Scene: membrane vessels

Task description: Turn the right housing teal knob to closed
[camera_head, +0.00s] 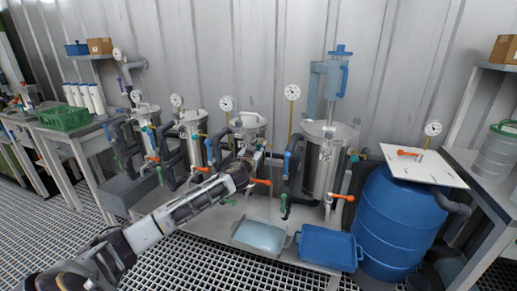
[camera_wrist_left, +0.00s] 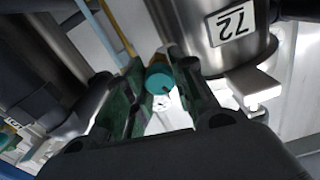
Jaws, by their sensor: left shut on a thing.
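My left gripper (camera_head: 256,152) reaches in from the lower left, among the pipes in front of the steel vessels. In the left wrist view, the teal knob (camera_wrist_left: 159,79) sits between the two dark green fingers, and the gripper is shut on it. The knob is round with a small dark mark on its face. A steel housing (camera_wrist_left: 188,32) with a label reading 72 stands right behind it. In the head view the knob is hidden by the gripper, and the large right vessel (camera_head: 327,160) stands to the right of it. My right gripper is not in view.
Orange-handled valves (camera_head: 260,182) and dark pipes crowd around the gripper. A light-blue liquid tray (camera_head: 260,236) and a blue tray (camera_head: 328,249) lie below. A blue barrel (camera_head: 395,225) stands at right. A green crate (camera_head: 64,118) is on the left table.

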